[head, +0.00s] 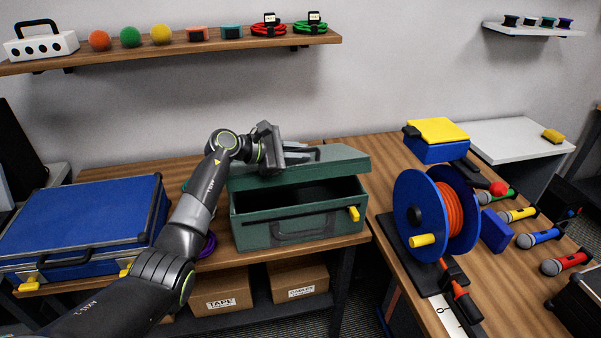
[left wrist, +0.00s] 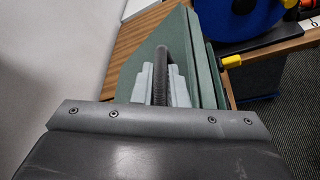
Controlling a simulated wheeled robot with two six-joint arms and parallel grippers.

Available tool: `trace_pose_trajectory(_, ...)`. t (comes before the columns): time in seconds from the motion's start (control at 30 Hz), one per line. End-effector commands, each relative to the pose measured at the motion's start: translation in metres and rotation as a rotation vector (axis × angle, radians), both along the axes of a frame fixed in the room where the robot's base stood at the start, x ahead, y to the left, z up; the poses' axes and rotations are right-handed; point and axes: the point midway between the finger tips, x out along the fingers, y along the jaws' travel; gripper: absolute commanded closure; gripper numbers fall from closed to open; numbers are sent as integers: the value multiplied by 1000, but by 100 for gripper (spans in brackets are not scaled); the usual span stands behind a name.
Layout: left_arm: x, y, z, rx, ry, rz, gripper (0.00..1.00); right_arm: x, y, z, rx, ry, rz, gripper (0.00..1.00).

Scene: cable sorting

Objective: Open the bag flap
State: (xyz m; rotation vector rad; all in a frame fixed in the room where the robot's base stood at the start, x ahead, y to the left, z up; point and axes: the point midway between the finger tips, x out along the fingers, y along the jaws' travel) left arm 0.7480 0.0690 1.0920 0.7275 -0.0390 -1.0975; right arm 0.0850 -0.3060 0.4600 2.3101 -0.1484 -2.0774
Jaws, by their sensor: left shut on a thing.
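The green bag (head: 248,232) looks like a boxy case and stands on the wooden table. Its green flap (head: 345,164) is a stiff lid, raised at the front with a dark gap below it. My left gripper (head: 288,155) is over the flap's top, shut on the flap's dark handle (left wrist: 174,72). In the left wrist view, the pale fingers of my left gripper (left wrist: 166,84) sit on both sides of this handle, with the flap (left wrist: 186,38) around them. The bag's inside is dark, and I cannot tell what it holds. My right gripper is not in view.
A closed blue case (head: 80,215) lies left of the bag. A blue cable reel (head: 419,205) with orange cable stands to the right. A wooden shelf (head: 170,52) with several items hangs above. Several microphones lie at the far right.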

Motion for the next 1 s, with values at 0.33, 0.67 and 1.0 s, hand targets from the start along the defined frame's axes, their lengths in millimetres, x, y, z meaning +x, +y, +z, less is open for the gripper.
trace_pose_trajectory(0.33, 23, 8, 26, -48, 146, 2, 100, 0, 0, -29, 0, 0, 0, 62)
trace_pose_trajectory(0.67, 34, 11, 38, -70, 210, 2, 100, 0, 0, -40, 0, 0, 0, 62)
trace_pose_trajectory(1.0, 35, 12, 41, -73, 219, 1, 100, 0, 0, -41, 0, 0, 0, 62)
